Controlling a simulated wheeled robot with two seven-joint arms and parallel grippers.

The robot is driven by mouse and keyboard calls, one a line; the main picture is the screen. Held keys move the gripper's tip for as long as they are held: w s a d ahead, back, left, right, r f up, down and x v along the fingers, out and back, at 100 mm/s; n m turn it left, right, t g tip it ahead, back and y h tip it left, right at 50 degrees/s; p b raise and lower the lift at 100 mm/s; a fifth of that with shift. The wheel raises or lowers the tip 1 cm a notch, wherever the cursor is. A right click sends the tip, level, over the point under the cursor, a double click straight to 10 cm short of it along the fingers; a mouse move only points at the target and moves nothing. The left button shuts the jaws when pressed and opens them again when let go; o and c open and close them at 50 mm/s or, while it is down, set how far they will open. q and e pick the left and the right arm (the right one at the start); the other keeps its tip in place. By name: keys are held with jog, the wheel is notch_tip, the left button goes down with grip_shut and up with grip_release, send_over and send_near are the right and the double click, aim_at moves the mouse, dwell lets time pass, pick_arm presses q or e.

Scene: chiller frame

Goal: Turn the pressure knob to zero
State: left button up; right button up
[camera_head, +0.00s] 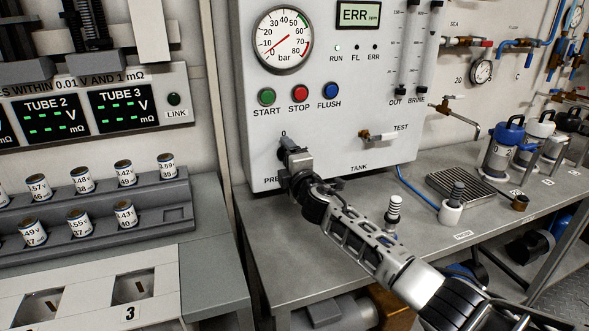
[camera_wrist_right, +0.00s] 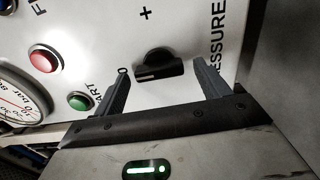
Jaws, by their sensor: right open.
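The dark pressure knob (camera_wrist_right: 160,66) is on the white panel in the right wrist view. Its bar lies roughly across that picture, with a white line at its left end on the side of the printed 0. My right gripper (camera_wrist_right: 162,88) is open, its two fingers apart, one on each side of the knob; I cannot tell whether they touch it. In the head view my right gripper (camera_head: 287,148) is at the panel's lower left, just under the printed 0, and hides the knob. My left gripper is not in view.
The panel has a round bar gauge (camera_head: 283,40), green start (camera_head: 266,96), red stop (camera_head: 299,94) and blue flush (camera_head: 331,91) buttons, a display (camera_head: 360,14) reading ERR and a test valve (camera_head: 378,136). A white-handled fitting (camera_head: 394,208) stands on the bench by my right arm.

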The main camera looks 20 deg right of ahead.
jog(key=s, duration=1.5)
jog(key=shift+s+d+p, duration=0.3)
jog(key=shift+s+p, duration=0.1)
jog(key=shift+p, duration=0.05)
jog(key=s+f+m+g+h, duration=0.2)
jog(key=s+f+m+g, duration=0.5)
jog(key=s+f+m, duration=0.5)
jog(key=s+f+m+g+y, duration=0.15)
jog(key=s+g, duration=0.25)
jog(key=s, duration=0.6)
jog(key=s+f+m+g, duration=0.3)
jog(key=s, duration=0.7)
jog(key=w+a+f+t+y, duration=0.3)
jog(key=w+a+f+t, duration=0.2)
jog(key=a+f+t, duration=0.1)
jog(key=shift+w+a, duration=0.25)
jog(key=shift+w, duration=0.05)
jog(key=shift+n, duration=0.25)
